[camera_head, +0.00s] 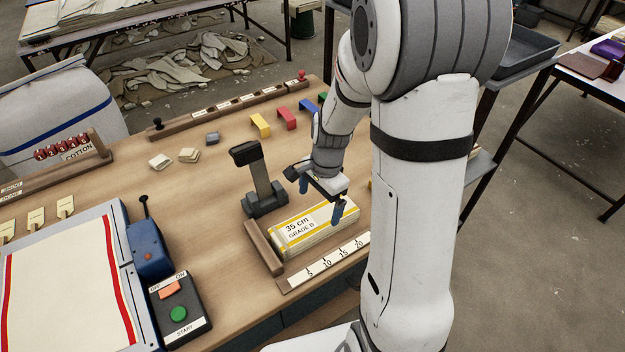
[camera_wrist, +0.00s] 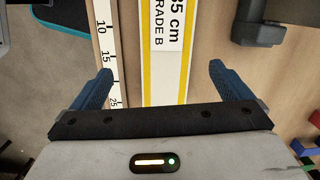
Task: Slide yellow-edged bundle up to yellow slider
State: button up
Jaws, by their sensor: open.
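The yellow-edged bundle (camera_head: 300,229) is a pale flat stack with yellow bands and the label "35 cm GRADE B". It lies flat beside a white ruler (camera_head: 326,262), its left end by a wooden stop (camera_head: 263,247). My gripper (camera_head: 322,199) is open above the bundle's right part. In the wrist view the bundle (camera_wrist: 165,75) runs between the two blue fingers, with a gap on each side; the left finger is over the ruler (camera_wrist: 107,55). A small yellow piece (camera_head: 370,185) shows at my arm's edge; I cannot tell if it is the yellow slider.
A dark upright stand (camera_head: 260,185) is just behind the bundle. Yellow (camera_head: 260,125), red (camera_head: 286,118) and blue brackets stand farther back. A control box (camera_head: 178,305) and a framed cloth panel (camera_head: 70,285) are at left. My arm hides the table's right side.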

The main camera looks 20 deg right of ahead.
aim_at(316, 218)
jog(key=shift+w+d+f+m, duration=0.1)
jog(key=shift+w+f+m, duration=0.6)
jog(key=shift+f, duration=0.05)
jog(key=shift+s+a+f, duration=0.1)
jog(key=shift+a+f, duration=0.05)
jog(key=shift+f, duration=1.15)
jog(key=shift+s+a+f, duration=0.1)
jog(key=shift+a+f, duration=0.05)
jog(key=shift+f, duration=1.15)
jog(key=shift+a+f, duration=0.15)
jog(key=shift+f, duration=1.15)
jog(key=shift+c, duration=0.6)
